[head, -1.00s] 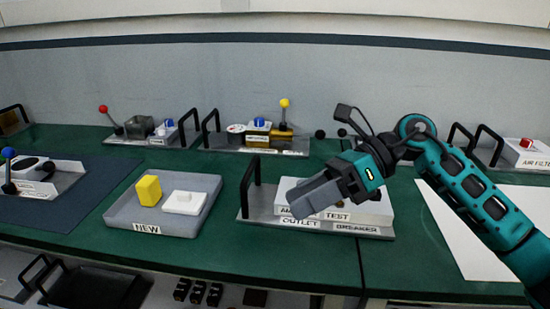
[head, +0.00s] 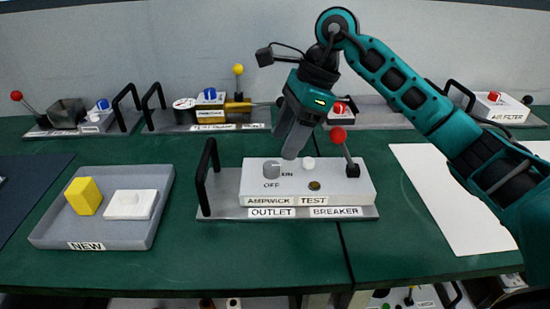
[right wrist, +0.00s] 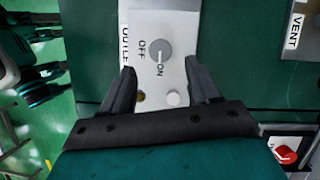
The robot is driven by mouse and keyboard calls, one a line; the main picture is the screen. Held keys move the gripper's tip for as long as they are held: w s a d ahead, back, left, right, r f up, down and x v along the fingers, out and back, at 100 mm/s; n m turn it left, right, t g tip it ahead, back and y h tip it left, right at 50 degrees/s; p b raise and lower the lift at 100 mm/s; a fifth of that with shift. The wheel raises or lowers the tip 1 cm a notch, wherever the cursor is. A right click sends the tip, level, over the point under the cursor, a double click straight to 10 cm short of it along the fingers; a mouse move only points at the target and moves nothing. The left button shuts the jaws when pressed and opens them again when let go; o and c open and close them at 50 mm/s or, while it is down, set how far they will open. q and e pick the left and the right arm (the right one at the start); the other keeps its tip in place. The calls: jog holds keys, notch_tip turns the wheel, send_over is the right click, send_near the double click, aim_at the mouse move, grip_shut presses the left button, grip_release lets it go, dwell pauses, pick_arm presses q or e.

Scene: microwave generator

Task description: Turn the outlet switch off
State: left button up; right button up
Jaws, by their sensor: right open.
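The outlet switch is a round grey knob (head: 271,170) on the white panel box (head: 335,187) above the OUTLET label (head: 271,212). ON is printed to its right and OFF below it. In the right wrist view the knob (right wrist: 158,48) shows a pale mark that appears to point toward ON. My right gripper (head: 290,152) is open and empty, tilted down above the box just right of the knob. In the right wrist view its fingers (right wrist: 160,82) are spread apart, with the knob beyond the tips and roughly centred between them. My left gripper is not in view.
A red-ball breaker lever (head: 341,145) stands close right of the gripper. A white button (head: 308,163) and a brass button (head: 314,186) are on the box. A black handle (head: 208,175) rises at its left. A grey NEW tray (head: 150,234) lies further left.

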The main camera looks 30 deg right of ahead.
aim_at(273, 165)
jog(key=x, duration=0.5)
jog(key=shift+a+f, duration=0.15)
jog(key=shift+f, duration=0.15)
jog(key=shift+c, duration=0.3)
jog(key=c, duration=1)
